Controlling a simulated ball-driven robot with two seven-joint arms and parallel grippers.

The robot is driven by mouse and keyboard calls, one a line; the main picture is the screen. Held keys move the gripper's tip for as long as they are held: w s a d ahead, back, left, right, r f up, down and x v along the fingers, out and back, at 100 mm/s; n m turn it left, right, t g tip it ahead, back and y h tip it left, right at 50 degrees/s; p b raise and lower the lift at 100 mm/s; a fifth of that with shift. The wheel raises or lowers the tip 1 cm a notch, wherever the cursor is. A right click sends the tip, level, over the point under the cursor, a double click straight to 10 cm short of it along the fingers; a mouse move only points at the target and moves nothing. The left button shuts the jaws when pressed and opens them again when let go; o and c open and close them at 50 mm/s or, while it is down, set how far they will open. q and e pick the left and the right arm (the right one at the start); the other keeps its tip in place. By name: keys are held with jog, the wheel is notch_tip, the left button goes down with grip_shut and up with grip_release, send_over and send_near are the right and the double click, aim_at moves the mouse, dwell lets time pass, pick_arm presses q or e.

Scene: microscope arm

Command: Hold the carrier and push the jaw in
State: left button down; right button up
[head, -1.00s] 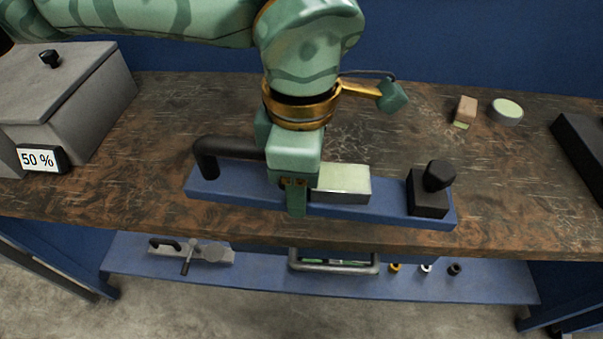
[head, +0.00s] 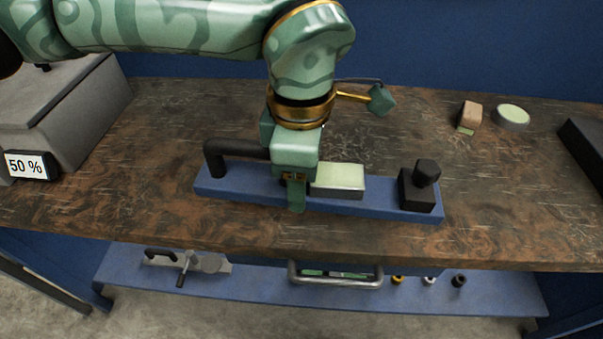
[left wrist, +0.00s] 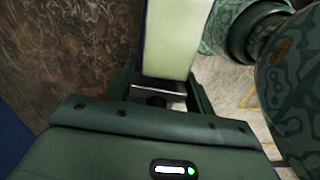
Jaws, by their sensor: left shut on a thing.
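A blue bar-shaped base (head: 340,206) lies on the bench, with a black arched handle (head: 213,157) at its left end. A block with a pale green top (head: 338,177) sits mid-bar; I take it for the carrier. A black block with a knob (head: 418,187) stands at the right end, apart from it; it may be the jaw. My left gripper (head: 294,182) points down at the pale block's left end. In the left wrist view, its fingers (left wrist: 160,98) are shut around a part at the pale block's (left wrist: 168,45) end; that part is mostly hidden. My right gripper is out of view.
A small brown block (head: 470,113) and a round pale-topped disc (head: 512,117) lie at back right, near a dark box (head: 590,150). A lower shelf (head: 260,285) holds tools.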

pick_arm(q)
jog(key=shift+w+a+f+b, duration=0.1)
jog(key=shift+w+f+b, duration=0.45)
jog(key=shift+w+f, duration=0.55)
jog(key=shift+w+f+b, duration=0.5)
jog(key=shift+w+f, duration=0.35)
jog(key=shift+w, duration=0.45)
jog(key=shift+w+f+b, duration=0.35)
jog(key=shift+w+f, duration=0.3)
jog(key=shift+w, duration=0.1)
jog(key=shift+w+a+f+b, duration=0.1)
jog(key=shift+w+f+b, duration=0.25)
jog(key=shift+w+f, duration=0.45)
jog(key=shift+w, duration=0.2)
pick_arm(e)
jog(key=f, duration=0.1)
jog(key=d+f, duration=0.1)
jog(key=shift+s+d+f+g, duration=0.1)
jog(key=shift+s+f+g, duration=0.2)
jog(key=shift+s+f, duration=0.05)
pick_arm(q)
jog(key=shift+f, duration=0.25)
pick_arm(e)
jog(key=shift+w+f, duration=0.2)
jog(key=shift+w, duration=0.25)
pick_arm(q)
jog(key=shift+f, duration=0.2)
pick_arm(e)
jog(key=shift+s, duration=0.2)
